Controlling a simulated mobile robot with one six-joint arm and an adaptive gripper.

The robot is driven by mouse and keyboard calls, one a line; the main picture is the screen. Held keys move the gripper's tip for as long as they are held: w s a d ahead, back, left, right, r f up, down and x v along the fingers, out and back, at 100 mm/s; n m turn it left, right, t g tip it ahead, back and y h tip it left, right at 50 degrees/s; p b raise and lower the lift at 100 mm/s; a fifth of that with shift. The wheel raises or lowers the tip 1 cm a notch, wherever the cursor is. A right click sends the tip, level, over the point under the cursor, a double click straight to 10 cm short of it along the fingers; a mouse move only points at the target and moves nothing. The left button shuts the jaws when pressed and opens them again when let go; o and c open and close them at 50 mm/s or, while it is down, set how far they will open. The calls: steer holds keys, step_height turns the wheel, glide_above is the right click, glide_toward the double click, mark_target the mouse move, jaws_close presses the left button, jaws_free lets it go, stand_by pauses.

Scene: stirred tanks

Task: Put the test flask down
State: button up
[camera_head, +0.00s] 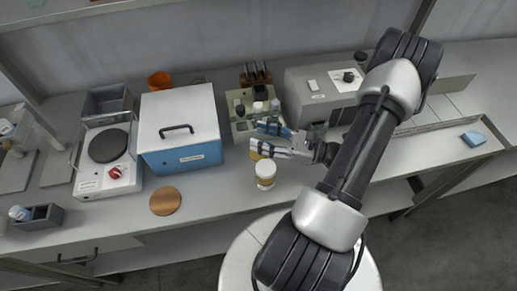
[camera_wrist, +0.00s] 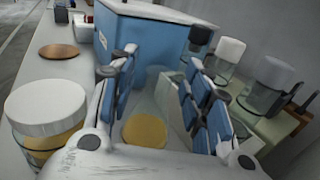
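A clear vessel with a yellow round bottom or content, which looks like the test flask (camera_wrist: 145,131), shows low between the fingers in the wrist view. Its glass is faint, and its outline is hard to trace. In the head view only some yellow (camera_head: 255,153) shows beside the lower finger; the finger hides the rest. My gripper (camera_head: 268,139) is over the bench, pointing left toward the blue box. Its blue-padded fingers (camera_wrist: 160,75) stand wide apart on either side of the vessel, and a gap shows at the right pad.
A white-lidded jar (camera_head: 265,174) stands close in front of the gripper; it is at left in the wrist view (camera_wrist: 45,113). The blue box (camera_head: 181,130) is left. A rack with capped bottles (camera_head: 241,114) and a grey device (camera_head: 322,95) are behind. A copper disc (camera_head: 165,201) lies front left.

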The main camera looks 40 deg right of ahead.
jaws_close()
stand_by(0.3)
stand_by(0.3)
